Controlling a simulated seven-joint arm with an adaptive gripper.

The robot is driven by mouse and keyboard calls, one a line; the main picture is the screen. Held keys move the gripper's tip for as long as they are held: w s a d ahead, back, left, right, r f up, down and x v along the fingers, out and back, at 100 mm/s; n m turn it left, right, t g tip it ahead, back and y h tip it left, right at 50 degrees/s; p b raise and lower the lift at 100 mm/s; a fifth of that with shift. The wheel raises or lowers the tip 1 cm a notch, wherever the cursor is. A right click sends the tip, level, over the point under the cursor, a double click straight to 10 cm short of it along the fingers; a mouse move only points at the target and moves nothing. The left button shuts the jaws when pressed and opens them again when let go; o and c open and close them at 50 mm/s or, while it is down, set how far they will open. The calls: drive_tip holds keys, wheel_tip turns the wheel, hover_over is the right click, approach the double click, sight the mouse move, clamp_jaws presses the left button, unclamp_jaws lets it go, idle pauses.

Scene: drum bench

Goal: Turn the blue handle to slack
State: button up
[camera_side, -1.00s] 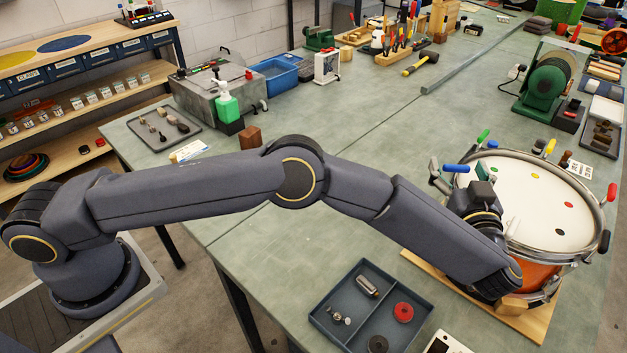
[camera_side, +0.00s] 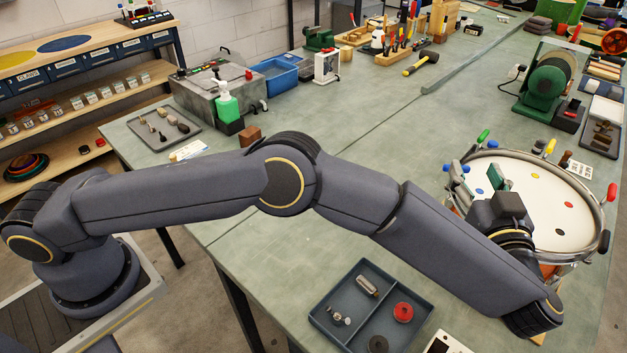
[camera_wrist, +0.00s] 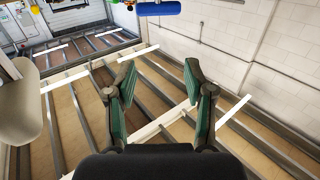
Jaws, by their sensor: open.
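The blue handle (camera_side: 453,163) is at the left rim of the drum (camera_side: 560,215) in the side view. Only small blue parts of it show there, close to my gripper, so its exact angle is hard to tell. In the wrist view the blue handle (camera_wrist: 158,8) lies crosswise at the top edge, beyond my fingertips and apart from them. My gripper (camera_side: 480,178) is over the left part of the drum. Its green-padded fingers are spread with nothing between them in the wrist view (camera_wrist: 160,75).
Green (camera_side: 484,136), yellow (camera_side: 550,147) and red (camera_side: 611,192) handles stand around the drum rim. A divided tray (camera_side: 345,320) with small parts lies in front. The bench middle is clear.

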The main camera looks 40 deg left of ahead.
wheel_tip(320, 180, up, 16)
drive_tip(key=shift+s+r, duration=0.1)
drive_tip(key=shift+c, duration=1)
drive_tip(key=w+d+r+m+t+h, duration=0.2)
drive_tip(key=w+d+r+m+h, duration=1.15)
drive_tip(key=h, duration=0.75)
drive_tip(key=s+a+f+m+g+y, duration=0.2)
drive_tip(key=s+a+f+g, duration=0.25)
drive_tip(key=a, duration=0.35)
drive_tip(key=s+a+f+m+g+y, duration=0.1)
drive_tip(key=s+a+f+g+y, duration=0.15)
drive_tip(key=a+f+g, duration=0.4)
drive_tip(key=s+a+f+m+g+y, duration=0.2)
drive_tip(key=s+a+f+g, duration=0.15)
drive_tip(key=a, duration=0.55)
drive_tip(key=shift+n+t, duration=0.25)
drive_tip(key=shift+t, duration=0.2)
drive_tip(key=x, duration=0.7)
drive_tip(key=s+x, duration=0.1)
drive_tip(key=x, duration=0.5)
drive_tip(key=a+x, duration=0.1)
drive_tip(key=x, duration=0.6)
drive_tip(key=shift+s+d+f, duration=0.1)
drive_tip(key=shift+s+f, duration=0.2)
drive_tip(key=shift+f, duration=0.35)
